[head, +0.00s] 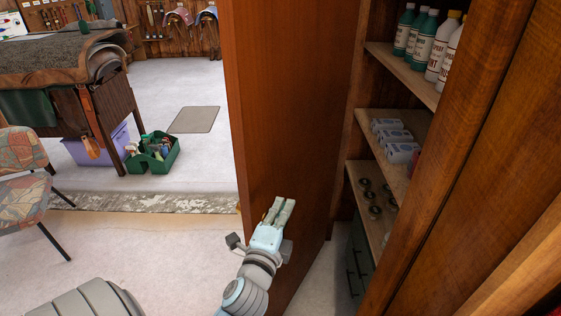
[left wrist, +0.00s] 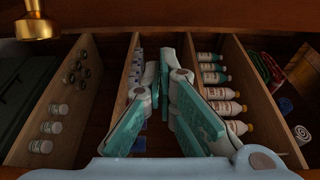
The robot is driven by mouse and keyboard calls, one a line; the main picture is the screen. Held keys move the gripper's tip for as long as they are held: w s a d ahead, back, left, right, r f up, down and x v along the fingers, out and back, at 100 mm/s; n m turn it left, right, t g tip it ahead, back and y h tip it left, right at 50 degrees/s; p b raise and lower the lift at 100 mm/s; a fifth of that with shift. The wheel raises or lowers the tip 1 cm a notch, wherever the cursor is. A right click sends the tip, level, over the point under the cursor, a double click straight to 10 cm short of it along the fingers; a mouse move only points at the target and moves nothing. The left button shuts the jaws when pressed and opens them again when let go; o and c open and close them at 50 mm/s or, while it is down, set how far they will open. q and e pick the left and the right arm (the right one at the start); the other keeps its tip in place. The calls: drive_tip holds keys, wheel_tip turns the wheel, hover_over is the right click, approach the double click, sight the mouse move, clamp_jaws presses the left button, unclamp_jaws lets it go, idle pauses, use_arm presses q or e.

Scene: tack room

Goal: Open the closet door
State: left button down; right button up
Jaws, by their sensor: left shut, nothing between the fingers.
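The closet door (head: 290,110) is a tall reddish-brown wooden panel. It stands open, with the closet's shelves showing to its right in the head view. My left gripper (head: 283,205) is shut and empty in front of the lower part of the door; I cannot tell whether it touches it. In the left wrist view its fingers (left wrist: 165,75) are together, with the shelves beyond them. A brass knob (left wrist: 38,27) shows at the top left there, beside a dark wooden panel. My right gripper is not in view.
Closet shelves (head: 405,75) hold bottles (head: 424,45), small boxes (head: 392,133) and dark round items. A wooden frame post (head: 455,140) stands at right. A patterned chair (head: 20,190), a table and a green caddy (head: 153,155) are at left.

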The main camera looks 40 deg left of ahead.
use_arm(q)
drive_tip(key=w+a, duration=0.7)
drive_tip(key=w, duration=0.1)
drive_tip(key=shift+w+a, duration=0.25)
drive_tip(key=shift+w, duration=0.15)
drive_tip(key=shift+r, duration=0.1)
drive_tip(key=shift+a, duration=0.1)
